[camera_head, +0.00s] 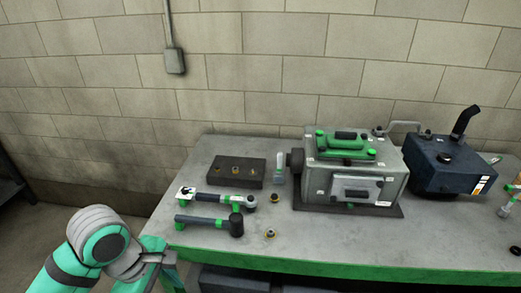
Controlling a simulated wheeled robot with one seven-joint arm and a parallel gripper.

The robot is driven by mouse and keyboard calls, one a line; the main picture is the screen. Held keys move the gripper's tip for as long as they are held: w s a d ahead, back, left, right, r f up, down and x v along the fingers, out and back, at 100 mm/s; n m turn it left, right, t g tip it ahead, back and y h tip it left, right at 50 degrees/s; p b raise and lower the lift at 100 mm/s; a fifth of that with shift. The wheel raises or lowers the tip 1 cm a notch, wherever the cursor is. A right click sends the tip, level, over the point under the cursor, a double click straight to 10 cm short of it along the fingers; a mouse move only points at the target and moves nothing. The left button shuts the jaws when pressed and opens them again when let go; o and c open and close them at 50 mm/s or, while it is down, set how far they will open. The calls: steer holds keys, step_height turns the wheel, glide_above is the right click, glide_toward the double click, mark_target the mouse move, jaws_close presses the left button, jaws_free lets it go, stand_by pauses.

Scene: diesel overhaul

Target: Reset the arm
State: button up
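My arm (98,243), teal and grey, shows at the lower left, bent beside the table's front left corner. A small grey part (155,258) at its right side may belong to the wrist or gripper. No fingertips can be made out there, so I cannot tell whether the gripper is open or shut. Nothing held can be seen. The lower part of the arm is cut off by the bottom edge of the picture.
The table (330,240) carries a dark block with holes (236,172), a ratchet tool (225,199), a black mallet (215,223), small ring parts (270,234), a grey engine unit (352,170) and a dark blue tank (448,165). Its front middle is clear.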

steer(key=w+d+r+m+t+h, duration=0.2)
steer(key=w+d+r+t+h, duration=0.15)
steer(key=w+d+t, duration=0.7)
steer(key=w+d+r+m+t+h, duration=0.15)
steer(key=w+d+t+h, duration=0.45)
steer(key=d, duration=1)
steer(key=s+a+f+g+y, duration=0.1)
steer(key=s+f+y, duration=1)
steer(key=s+f, duration=0.6)
steer(key=s+a+f+m, duration=0.2)
steer(key=s+m, duration=0.4)
steer(key=s, duration=0.3)
steer(key=s+a+f+m+g, duration=0.1)
steer(key=s+f+m, duration=0.1)
steer(key=s+m, duration=0.4)
steer(key=s, duration=0.3)
steer(key=shift+s+a+f, duration=0.2)
steer(key=shift+a+f, duration=0.15)
steer(key=shift+a, duration=0.05)
